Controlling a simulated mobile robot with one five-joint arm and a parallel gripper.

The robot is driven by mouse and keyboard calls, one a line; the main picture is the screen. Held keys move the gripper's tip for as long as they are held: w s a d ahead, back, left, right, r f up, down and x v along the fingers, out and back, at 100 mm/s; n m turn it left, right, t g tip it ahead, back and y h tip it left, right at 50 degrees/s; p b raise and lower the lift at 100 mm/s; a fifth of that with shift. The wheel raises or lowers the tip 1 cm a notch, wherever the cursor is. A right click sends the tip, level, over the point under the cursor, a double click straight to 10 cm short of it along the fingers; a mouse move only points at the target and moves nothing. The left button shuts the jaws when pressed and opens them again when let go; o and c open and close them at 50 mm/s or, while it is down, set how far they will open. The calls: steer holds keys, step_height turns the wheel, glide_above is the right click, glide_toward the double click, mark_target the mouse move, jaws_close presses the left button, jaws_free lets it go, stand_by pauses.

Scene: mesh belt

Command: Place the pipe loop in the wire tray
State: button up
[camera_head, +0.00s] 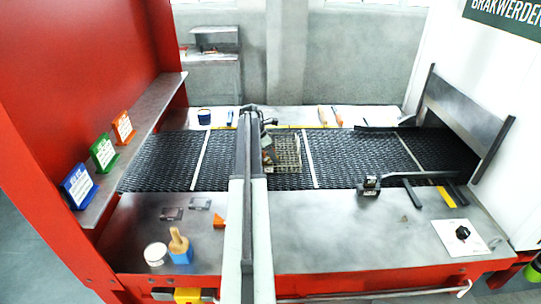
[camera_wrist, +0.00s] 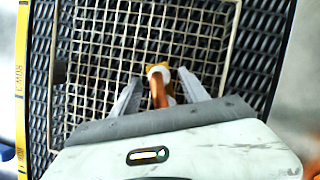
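The wire tray (camera_head: 288,166) is a pale wire-mesh basket standing on the dark belt, just right of my arm. In the wrist view its rim (camera_wrist: 146,2) frames the mesh around my fingers. The pipe loop (camera_wrist: 158,92) is a copper-orange tube with a pale and yellow end, seen between my fingers and over the tray mesh. My gripper (camera_wrist: 160,76) appears open, with small gaps between the fingertips and the pipe. I cannot tell whether the loop touches the tray floor. In the head view my gripper (camera_head: 268,140) is over the tray's left side.
The black mesh belt (camera_head: 350,155) runs across behind the front bench. The bench holds a blue block with a wooden-handled tool (camera_head: 179,248), a white round pot (camera_head: 155,254) and a dark clamp-like device (camera_head: 369,185). A dark blue tin (camera_head: 204,116) stands on the far ledge.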

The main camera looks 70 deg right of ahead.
steer(key=p+v, duration=1.1)
steer(key=v, duration=0.1)
steer(key=shift+a+r, duration=0.1)
